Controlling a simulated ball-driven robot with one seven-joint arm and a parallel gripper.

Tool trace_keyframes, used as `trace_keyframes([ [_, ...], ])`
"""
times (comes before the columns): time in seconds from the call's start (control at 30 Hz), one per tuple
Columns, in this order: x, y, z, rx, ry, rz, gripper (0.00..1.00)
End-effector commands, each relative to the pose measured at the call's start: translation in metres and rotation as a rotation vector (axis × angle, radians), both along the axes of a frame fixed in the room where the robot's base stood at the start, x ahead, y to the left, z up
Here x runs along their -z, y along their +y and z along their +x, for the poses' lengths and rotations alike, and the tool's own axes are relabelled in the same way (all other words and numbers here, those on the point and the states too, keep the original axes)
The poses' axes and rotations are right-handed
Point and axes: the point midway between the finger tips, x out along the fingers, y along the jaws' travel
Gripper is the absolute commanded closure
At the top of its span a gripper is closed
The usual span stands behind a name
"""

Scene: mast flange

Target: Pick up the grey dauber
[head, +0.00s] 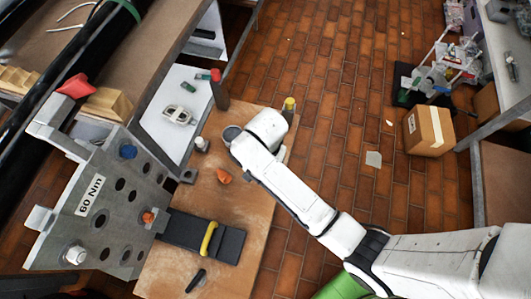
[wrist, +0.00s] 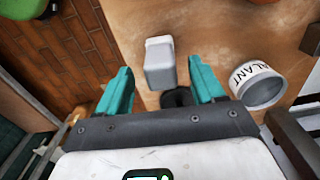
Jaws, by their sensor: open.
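The grey dauber (wrist: 160,64) appears in the wrist view as a pale grey, block-like body over the brown bench top. A dark round part (wrist: 178,98) shows just below it; I cannot tell whether it belongs to the dauber. My gripper (wrist: 161,76) is open, with its teal fingers on either side of the dauber in the picture. Gaps show on both sides, and I see no contact. In the head view my arm's white end covers this spot, so the dauber and fingers are hidden there.
A pot lettered "...LANT" (wrist: 262,86) stands close right of the right finger. On the bench (head: 262,215) are an orange piece (head: 223,176), a black tray with a yellow item (head: 209,239) and a yellow-topped container (head: 289,104). A drilled metal plate (head: 100,205) stands left.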

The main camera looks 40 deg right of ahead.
Motion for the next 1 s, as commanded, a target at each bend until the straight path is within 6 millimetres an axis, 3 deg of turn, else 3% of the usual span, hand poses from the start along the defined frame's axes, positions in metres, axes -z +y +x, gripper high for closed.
trace_keyframes([
  [0.2,0.031,0.004,-0.001,0.000,0.003,-0.001,0.32],
  [0.53,0.037,0.004,0.000,0.000,0.000,0.000,0.32],
  [1.0,0.037,0.004,0.000,0.000,0.000,0.000,0.76],
])
